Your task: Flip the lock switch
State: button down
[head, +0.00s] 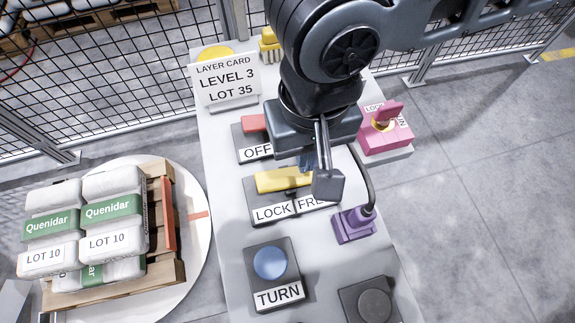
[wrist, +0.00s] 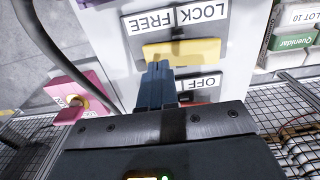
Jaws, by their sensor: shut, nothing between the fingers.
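The lock switch (head: 283,180) is a yellow bar on a dark base, above a label with LOCK on the left and FREE on the right in the head view. It also shows in the wrist view (wrist: 190,52), where the label is upside down. My gripper (head: 308,162) is shut and empty, with its blue fingers close to the bar's FREE end. In the wrist view the fingertips (wrist: 158,70) overlap the bar's edge, and I cannot tell whether they touch it. My wrist hides part of the switch's right side in the head view.
A red OFF switch (head: 254,123) lies behind the lock switch. A blue TURN button (head: 270,262) is in front. A purple plug with a cable (head: 354,225) and a pink key box (head: 385,138) are to the right. A layer card (head: 225,82) stands at the back. Sacks (head: 112,210) lie on a pallet at left.

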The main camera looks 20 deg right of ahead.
notch_tip(320, 180, up, 5)
jog(key=p, duration=0.4)
jog(key=shift+f, duration=0.2)
dwell(0.4)
